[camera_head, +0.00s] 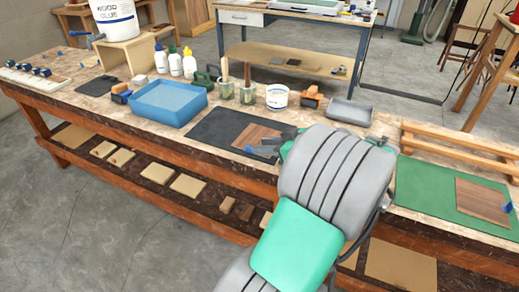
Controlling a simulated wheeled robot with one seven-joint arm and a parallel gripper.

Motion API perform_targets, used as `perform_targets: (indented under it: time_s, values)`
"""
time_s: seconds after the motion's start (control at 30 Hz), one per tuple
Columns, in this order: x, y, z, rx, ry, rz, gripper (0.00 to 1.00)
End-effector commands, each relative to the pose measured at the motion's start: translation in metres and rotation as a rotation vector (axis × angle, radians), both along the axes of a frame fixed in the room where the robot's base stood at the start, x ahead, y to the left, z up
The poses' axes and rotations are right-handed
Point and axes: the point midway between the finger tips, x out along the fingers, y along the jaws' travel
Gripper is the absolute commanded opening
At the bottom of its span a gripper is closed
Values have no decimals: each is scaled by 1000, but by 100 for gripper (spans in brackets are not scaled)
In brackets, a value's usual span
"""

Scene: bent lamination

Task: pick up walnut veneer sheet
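A brown wood-grained sheet, which looks like walnut veneer (254,134), lies on the black mat (213,127) at the middle of the bench. A similar brown sheet (483,200) lies on the green mat (428,190) at the right. My gripper (264,148) is low over the near right part of the sheet on the black mat and hides that part. Its fingers are small and partly covered by my arm, so I cannot tell whether they are open, or touch the sheet.
A wooden rack (455,145) stands at right. My arm covers the bench between the mats.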

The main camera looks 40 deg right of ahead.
Motion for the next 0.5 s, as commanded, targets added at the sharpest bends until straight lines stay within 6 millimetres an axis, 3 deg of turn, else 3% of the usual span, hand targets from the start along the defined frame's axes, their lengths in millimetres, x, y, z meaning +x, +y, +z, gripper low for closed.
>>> perform_targets:
  time_s: [0.07,0.5]
  values:
    - [-1,-5,-2,-4,-20,-5,31]
    - [59,4,-32,-5,-18,-4,31]
